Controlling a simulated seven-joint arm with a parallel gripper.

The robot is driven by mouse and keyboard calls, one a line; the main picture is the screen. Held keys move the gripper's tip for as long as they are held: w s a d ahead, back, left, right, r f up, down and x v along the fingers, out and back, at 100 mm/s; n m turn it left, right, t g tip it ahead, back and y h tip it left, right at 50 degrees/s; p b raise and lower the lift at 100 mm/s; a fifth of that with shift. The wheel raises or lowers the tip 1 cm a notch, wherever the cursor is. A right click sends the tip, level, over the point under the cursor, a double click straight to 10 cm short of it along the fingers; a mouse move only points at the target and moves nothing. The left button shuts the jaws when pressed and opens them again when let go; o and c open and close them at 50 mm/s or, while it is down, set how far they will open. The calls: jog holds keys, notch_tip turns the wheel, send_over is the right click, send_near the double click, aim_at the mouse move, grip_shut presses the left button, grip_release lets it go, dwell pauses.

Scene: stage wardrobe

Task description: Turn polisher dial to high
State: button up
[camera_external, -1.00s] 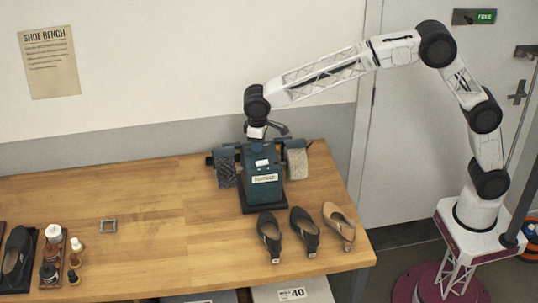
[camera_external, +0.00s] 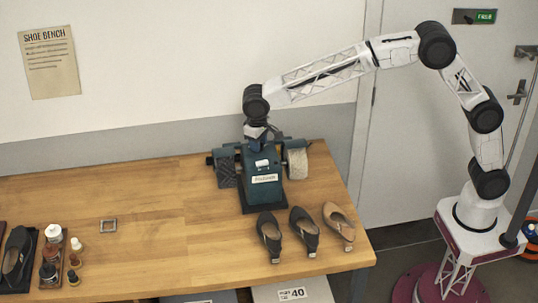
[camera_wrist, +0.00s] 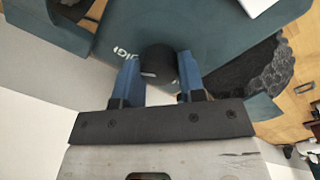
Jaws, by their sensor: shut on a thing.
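The polisher (camera_external: 264,185) is a teal machine on the wooden bench, with a dark brush wheel (camera_external: 227,172) on its left and a pale buffing wheel (camera_external: 297,163) on its right. My gripper (camera_external: 256,146) is at the top rear of the polisher. In the wrist view, the blue fingers of my gripper (camera_wrist: 160,78) are shut on a round black dial (camera_wrist: 158,61) with a light mark on its lower left. Pale letters, partly hidden by the dial and a finger, read "HIGH" only in part on the teal housing (camera_wrist: 205,25).
Two dark shoes (camera_external: 304,230) and a tan shoe (camera_external: 338,222) stand in front of the polisher. The middle of the bench (camera_external: 160,215) is clear.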

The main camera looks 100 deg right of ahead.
jog(key=o, duration=0.9)
jog(key=shift+r, duration=0.2)
jog(key=shift+w+a+r, duration=0.1)
jog(key=shift+r, duration=1.8)
jog(key=shift+w+a+r, duration=0.1)
jog(key=shift+r, duration=1.75)
jog(key=shift+s, duration=0.1)
